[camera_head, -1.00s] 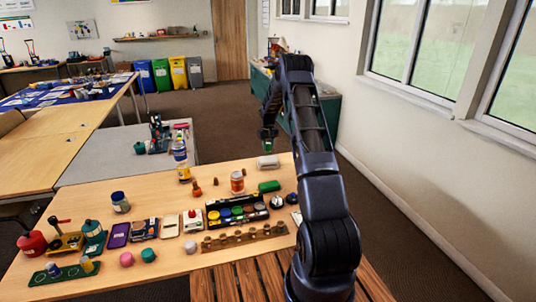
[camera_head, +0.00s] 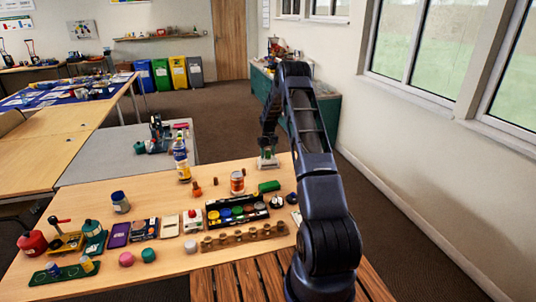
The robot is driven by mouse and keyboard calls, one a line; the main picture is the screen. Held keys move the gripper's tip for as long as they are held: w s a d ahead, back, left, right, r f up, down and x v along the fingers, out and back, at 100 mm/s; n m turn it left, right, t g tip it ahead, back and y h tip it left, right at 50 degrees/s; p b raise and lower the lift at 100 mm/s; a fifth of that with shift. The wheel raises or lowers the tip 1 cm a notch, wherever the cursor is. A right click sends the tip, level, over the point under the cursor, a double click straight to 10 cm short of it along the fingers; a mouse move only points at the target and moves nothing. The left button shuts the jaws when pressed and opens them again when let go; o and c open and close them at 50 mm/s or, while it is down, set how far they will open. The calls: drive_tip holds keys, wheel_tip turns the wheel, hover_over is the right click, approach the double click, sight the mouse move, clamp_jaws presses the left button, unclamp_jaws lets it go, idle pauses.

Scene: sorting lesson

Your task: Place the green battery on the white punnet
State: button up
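My gripper (camera_head: 267,151) is at the far right part of the wooden table, low over the white punnet (camera_head: 267,164). It appears shut on the green battery (camera_head: 267,154), of which only a small green patch shows between the fingers. The battery is at the punnet, but I cannot tell whether it touches it. The fingers and battery hide part of the punnet.
A green block (camera_head: 269,186) lies just in front of the punnet. An orange-labelled jar (camera_head: 237,182) and a tall bottle (camera_head: 181,160) stand to the left. A black tray of coloured pots (camera_head: 237,210) lies nearer. Several other items crowd the left side.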

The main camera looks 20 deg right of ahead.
wheel_tip(320, 180, up, 12)
drive_tip(key=r, duration=0.1)
drive_tip(key=s+a+r+t, duration=0.1)
drive_tip(key=s+a+r, duration=0.2)
drive_tip(key=s+r, duration=0.95)
drive_tip(key=s+a+r+t, duration=0.1)
drive_tip(key=s+a+r, duration=0.2)
drive_tip(key=s+r, duration=1)
drive_tip(key=s+a+r+m+t, duration=0.1)
drive_tip(key=s+r, duration=0.2)
drive_tip(key=s, duration=0.6)
drive_tip(key=s+a+r, duration=0.2)
drive_tip(key=s+r, duration=0.1)
drive_tip(key=s, duration=0.5)
drive_tip(key=s+f, duration=0.2)
drive_tip(key=s, duration=0.7)
drive_tip(key=s+a+f+t, duration=0.1)
drive_tip(key=s, duration=0.8)
drive_tip(key=shift+s+f+m+t, duration=0.15)
drive_tip(key=shift+f+m+t, duration=0.15)
drive_tip(key=shift+f+m, duration=0.1)
